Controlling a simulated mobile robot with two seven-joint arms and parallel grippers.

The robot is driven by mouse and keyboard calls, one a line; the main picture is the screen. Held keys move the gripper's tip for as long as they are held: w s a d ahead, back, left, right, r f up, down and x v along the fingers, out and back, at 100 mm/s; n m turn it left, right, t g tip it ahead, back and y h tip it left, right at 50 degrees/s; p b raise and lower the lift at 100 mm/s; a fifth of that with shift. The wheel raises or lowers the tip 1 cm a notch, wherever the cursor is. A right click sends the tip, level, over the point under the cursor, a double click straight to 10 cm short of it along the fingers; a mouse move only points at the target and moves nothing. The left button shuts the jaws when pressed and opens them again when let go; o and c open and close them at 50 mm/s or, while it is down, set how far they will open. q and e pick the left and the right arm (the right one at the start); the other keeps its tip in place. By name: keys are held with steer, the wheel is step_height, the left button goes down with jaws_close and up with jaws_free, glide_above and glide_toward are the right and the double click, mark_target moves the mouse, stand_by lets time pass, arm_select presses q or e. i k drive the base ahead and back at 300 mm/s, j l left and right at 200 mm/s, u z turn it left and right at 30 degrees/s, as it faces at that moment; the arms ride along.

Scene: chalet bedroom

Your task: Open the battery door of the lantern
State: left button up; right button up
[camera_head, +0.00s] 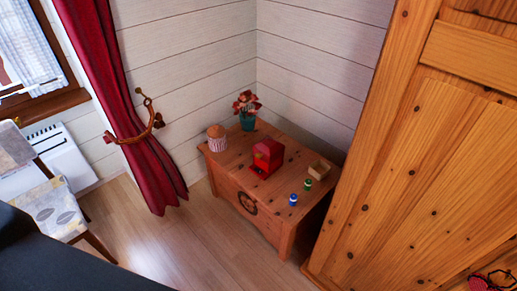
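A red lantern (267,155) stands on the top of a wooden chest (232,163) in the corner of the room. It is small in the picture, with a darker patch on its front. I cannot tell which part is its battery door or whether that is open. Two small cylinders, one blue (293,199) and one green (307,184), stand on the chest to the right of the lantern; they look like batteries. Neither of my grippers is in view.
A tall wooden wardrobe (420,160) stands close on the right. A chair (55,205) is at the left. Floor (190,240) before the chest is clear.

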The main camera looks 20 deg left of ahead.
mark_target(268, 148)
steer(key=i+j+z, duration=0.1)
steer(key=i+j, duration=0.15)
steer(key=i+j+z, duration=0.1)
steer(key=i+j, duration=0.15)
steer(key=j, duration=0.15)
steer(key=i+j+z, duration=0.1)
steer(key=j, duration=0.25)
steer(key=i, duration=0.1)
